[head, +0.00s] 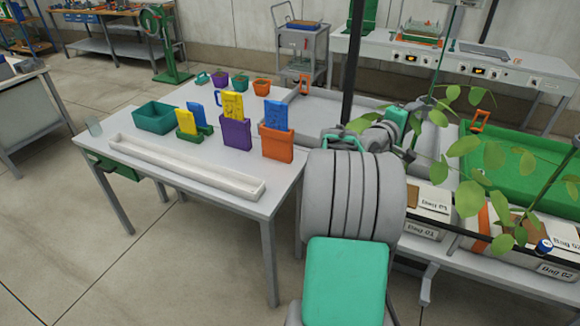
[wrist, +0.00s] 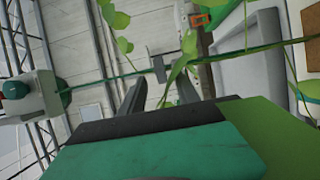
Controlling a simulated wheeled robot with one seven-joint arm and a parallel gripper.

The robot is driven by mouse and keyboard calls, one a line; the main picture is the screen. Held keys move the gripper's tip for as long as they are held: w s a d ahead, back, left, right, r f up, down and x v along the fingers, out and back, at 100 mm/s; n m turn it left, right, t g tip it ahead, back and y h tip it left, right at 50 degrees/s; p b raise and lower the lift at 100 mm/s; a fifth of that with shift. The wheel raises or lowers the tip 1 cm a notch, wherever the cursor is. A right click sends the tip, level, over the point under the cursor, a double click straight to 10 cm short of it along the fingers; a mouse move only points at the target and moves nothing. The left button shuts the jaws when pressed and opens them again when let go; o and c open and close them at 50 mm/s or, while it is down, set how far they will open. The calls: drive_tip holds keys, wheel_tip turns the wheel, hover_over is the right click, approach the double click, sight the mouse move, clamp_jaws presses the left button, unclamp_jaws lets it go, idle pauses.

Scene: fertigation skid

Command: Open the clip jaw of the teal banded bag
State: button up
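In the wrist view my gripper (wrist: 162,88) shows two dark grey fingers standing apart, with a gap between them. A small grey block (wrist: 158,70) shows just beyond the gap; I cannot tell whether it is the clip jaw or whether it touches a finger. A thin green stem (wrist: 105,80) crosses beyond the fingers. In the head view my gripper's end is mostly hidden behind my arm and leaves. White bags (head: 432,205) marked Bag 01 and Bag 02 (head: 565,238) lie at right. An orange band shows by Bag 02; I cannot make out a teal band.
Leafy stems (head: 480,160) hang around my arm. A black post (head: 352,60) stands behind it. A green tray (head: 540,170) lies at right. The left table (head: 125,125) holds a white trough (head: 185,165) and several coloured holders. Open floor lies at lower left.

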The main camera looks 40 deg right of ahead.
drive_tip(key=w+a+f+m+t+y, duration=0.1)
drive_tip(key=w+a+f+t+y, duration=0.3)
drive_tip(key=w+a, duration=0.8)
drive_tip(key=w+a+f+y, duration=0.1)
drive_tip(key=a+f+y, duration=0.2)
drive_tip(key=a, duration=0.6)
drive_tip(key=w+a+f+t+y, duration=0.1)
drive_tip(key=a+f+y, duration=0.2)
drive_tip(key=a, duration=0.7)
drive_tip(key=shift+w+a+f+m+y+b, duration=0.2)
drive_tip(key=shift+m+y+b, duration=0.15)
drive_tip(key=shift+y, duration=0.15)
